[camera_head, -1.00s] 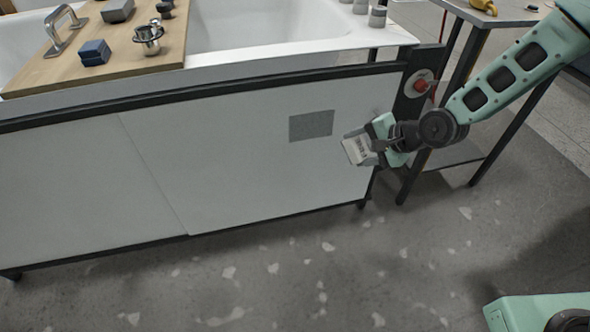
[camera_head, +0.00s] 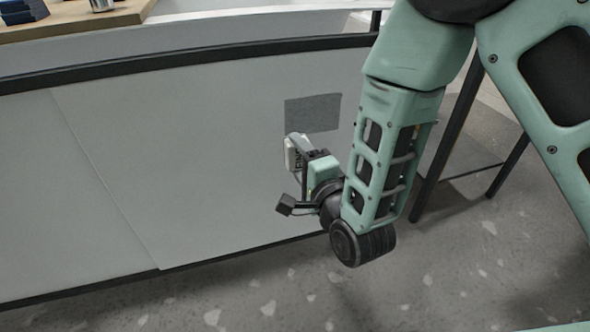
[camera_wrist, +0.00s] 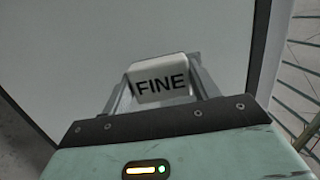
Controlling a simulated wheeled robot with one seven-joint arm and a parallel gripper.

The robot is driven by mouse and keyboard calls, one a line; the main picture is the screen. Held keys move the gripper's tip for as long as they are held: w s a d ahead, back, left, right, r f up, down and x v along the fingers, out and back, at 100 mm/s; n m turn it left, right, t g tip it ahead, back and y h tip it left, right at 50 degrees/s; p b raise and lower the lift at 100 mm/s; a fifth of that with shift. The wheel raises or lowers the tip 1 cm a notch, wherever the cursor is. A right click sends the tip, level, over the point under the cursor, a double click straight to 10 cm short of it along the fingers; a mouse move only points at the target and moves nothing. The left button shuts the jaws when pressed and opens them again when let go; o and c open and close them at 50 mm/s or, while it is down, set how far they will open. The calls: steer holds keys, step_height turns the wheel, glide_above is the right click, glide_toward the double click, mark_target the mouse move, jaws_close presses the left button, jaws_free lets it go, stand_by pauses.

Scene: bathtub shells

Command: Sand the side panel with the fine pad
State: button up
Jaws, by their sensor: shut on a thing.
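The side panel (camera_head: 190,160) is a large pale grey sheet on the front of the tub frame. A darker grey rectangular patch (camera_head: 313,112) marks its surface. My gripper (camera_head: 298,150) is shut on the fine pad (camera_wrist: 161,80), a white block lettered "FINE". In the head view the pad sits just below the patch, close to the panel; whether it touches cannot be told. In the wrist view the pad is between the two fingers, with the pale panel beyond it. The pad's far face is hidden.
A dark rail (camera_head: 180,64) runs along the panel's top, below the white tub rim. A wooden board (camera_head: 75,20) with items lies at upper left. Dark table legs (camera_head: 448,150) stand at right behind my arm. The floor in front is clear.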

mark_target(309, 116)
steer(key=shift+w+a+r, duration=0.1)
steer(key=shift+w+a, duration=0.15)
steer(key=shift+w, duration=0.4)
steer(key=shift+d+p+x, duration=0.15)
steer(key=shift+p+x, duration=0.15)
steer(key=shift+x, duration=0.8)
steer(key=shift+d+p+x, duration=0.15)
steer(key=shift+p+x, duration=0.15)
steer(key=shift+x, duration=0.8)
steer(key=shift+x, duration=1.05)
steer(key=shift+w+d, duration=0.1)
steer(key=shift+d, duration=0.1)
